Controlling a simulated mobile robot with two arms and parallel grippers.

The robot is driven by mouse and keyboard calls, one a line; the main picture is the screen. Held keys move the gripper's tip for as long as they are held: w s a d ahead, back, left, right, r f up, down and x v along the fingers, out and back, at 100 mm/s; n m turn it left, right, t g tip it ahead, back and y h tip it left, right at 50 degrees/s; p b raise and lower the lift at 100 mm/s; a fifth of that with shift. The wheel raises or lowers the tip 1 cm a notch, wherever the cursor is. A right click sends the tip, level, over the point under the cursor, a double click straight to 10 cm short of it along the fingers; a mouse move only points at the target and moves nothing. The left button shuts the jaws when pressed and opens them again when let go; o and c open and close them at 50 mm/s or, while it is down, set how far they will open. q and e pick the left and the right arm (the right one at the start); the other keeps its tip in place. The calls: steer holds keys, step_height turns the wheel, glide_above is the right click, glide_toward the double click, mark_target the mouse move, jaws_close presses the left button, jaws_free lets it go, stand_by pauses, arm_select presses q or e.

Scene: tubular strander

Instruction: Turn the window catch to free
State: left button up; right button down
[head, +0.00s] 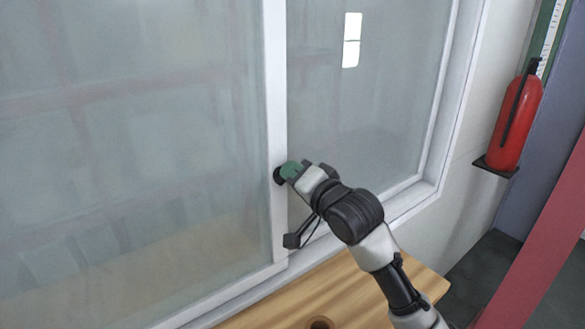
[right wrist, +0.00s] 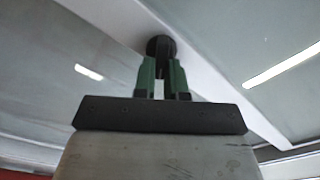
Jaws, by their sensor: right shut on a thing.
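The window catch (right wrist: 161,45) is a small dark round piece on the white upright frame bar between the two panes. In the head view the catch (head: 279,175) shows only as a dark edge at the tip of my right gripper (head: 287,172). The right gripper has green fingers and, in the right wrist view, its fingertips (right wrist: 162,68) are at the catch, shut on it. Which way the catch is turned is hidden by the fingers. My left gripper is not in view.
The window's white frame (head: 274,120) holds frosted panes on both sides. A wooden surface (head: 345,300) with a round hole lies below the sill. A red beam (head: 540,250) slants at lower right.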

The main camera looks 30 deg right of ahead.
steer(key=shift+m, duration=0.6)
steer(key=c, duration=1.2)
jaws_free()
steer(key=shift+d, duration=0.1)
steer(key=shift+s+d+b, duration=0.25)
steer(key=shift+s+b, duration=0.25)
steer(key=shift+s, duration=1.3)
steer(key=shift+s+d+b, duration=0.25)
steer(key=shift+s+b, duration=0.3)
steer(key=shift+s, duration=1.2)
steer(key=shift+s+d+b, duration=0.25)
steer(key=shift+s+b, duration=0.25)
steer(key=shift+s, duration=1.3)
steer(key=shift+f, duration=0.1)
